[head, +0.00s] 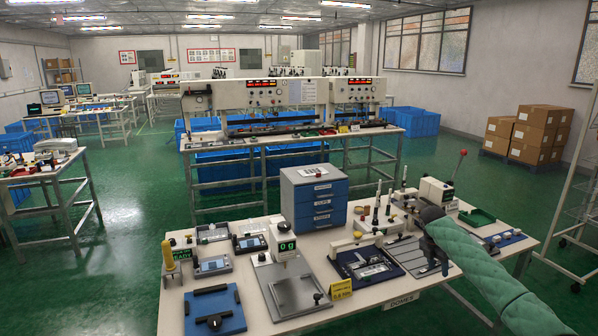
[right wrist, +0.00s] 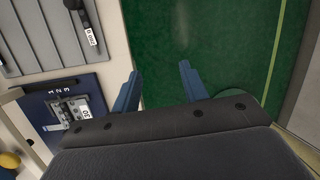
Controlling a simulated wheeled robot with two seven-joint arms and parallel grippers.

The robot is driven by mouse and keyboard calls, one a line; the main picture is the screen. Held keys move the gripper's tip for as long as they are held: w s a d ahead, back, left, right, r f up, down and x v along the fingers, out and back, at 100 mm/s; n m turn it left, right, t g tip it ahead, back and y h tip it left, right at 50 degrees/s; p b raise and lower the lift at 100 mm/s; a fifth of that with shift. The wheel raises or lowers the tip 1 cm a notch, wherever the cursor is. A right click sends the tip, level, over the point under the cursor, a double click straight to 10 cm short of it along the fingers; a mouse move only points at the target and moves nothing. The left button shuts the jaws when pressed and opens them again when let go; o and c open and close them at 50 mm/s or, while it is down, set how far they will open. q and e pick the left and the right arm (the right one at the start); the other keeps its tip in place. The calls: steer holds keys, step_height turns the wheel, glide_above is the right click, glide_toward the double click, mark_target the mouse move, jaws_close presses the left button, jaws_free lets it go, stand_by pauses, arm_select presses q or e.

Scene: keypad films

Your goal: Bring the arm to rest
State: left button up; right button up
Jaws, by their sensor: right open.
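My right arm, in a green padded sleeve (head: 487,277), reaches in from the right over the front table. Its dark gripper (head: 435,262) hangs above the table's right part, near a grey slotted plate (head: 408,252). In the right wrist view the two blue fingers of the right gripper (right wrist: 158,84) stand apart with nothing between them. Green floor and the table's edge show beyond the fingers. A dark blue fixture (head: 350,257) with a metal piece on it lies left of the gripper; it also shows in the right wrist view (right wrist: 88,88). My left gripper is not in view.
The front table (head: 390,293) also carries a scale (head: 297,290) reading 0 g, a blue drawer unit (head: 318,205), a blue mat (head: 225,303) and a lever press (head: 437,190). A yellow sign (head: 341,288) stands near the front edge. Green floor (head: 110,270) is open at left.

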steer(key=s+d+f+m, duration=0.2)
steer(key=s+f+m, duration=0.1)
steer(key=s+f, duration=0.75)
steer(key=s+d+f+m+t, duration=0.1)
steer(key=s+f+m, duration=0.45)
steer(key=f, duration=0.85)
steer(key=s+d+f+m, duration=0.1)
steer(key=s+d+f, duration=0.1)
steer(key=s+f, duration=0.95)
steer(key=s+d+f+m, duration=0.25)
steer(key=s+f, duration=0.25)
steer(key=s, duration=0.7)
steer(key=s+d+f+m+t+h, duration=0.1)
steer(key=s+f+m, duration=0.2)
steer(key=s+f, duration=0.55)
steer(key=s+d+f+m, duration=0.2)
steer(key=s+m, duration=0.1)
steer(key=s, duration=1.2)
steer(key=s+a+f+m+y, duration=0.1)
steer(key=a+f+y, duration=0.1)
steer(key=a, duration=1.7)
steer(key=s+a+f+m+y, duration=0.2)
steer(key=a+f, duration=0.3)
steer(key=a, duration=1.5)
steer(key=shift+a+y, duration=0.15)
steer(key=shift+y, duration=0.25)
steer(key=shift+f, duration=0.1)
